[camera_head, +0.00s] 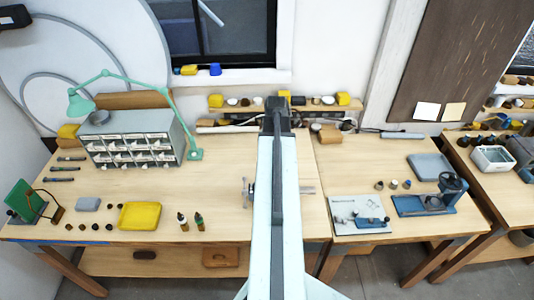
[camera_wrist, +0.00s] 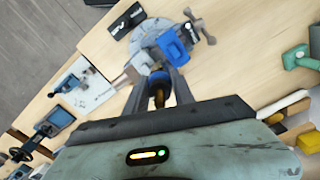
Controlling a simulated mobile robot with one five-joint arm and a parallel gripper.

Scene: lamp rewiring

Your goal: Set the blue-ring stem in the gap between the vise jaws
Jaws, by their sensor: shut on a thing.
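In the wrist view my gripper (camera_wrist: 160,75) is shut on a short stem with dark and brass-coloured parts (camera_wrist: 158,93), held between the two grey fingers. The blue vise (camera_wrist: 172,46) is just beyond the fingertips, on a round grey base on the wooden bench. The gap between its jaws is not clearly visible, and I cannot tell whether the stem touches the vise. In the head view my arm hides the gripper, the stem and most of the vise; a vise handle (camera_head: 248,190) shows left of the arm.
A yellow tray (camera_head: 139,216), small bottles and a drawer cabinet (camera_head: 130,140) stand left of my arm. A grey plate with blue parts (camera_head: 359,214) and a blue press (camera_head: 428,200) stand to the right. Bare bench top lies on both sides of the arm.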

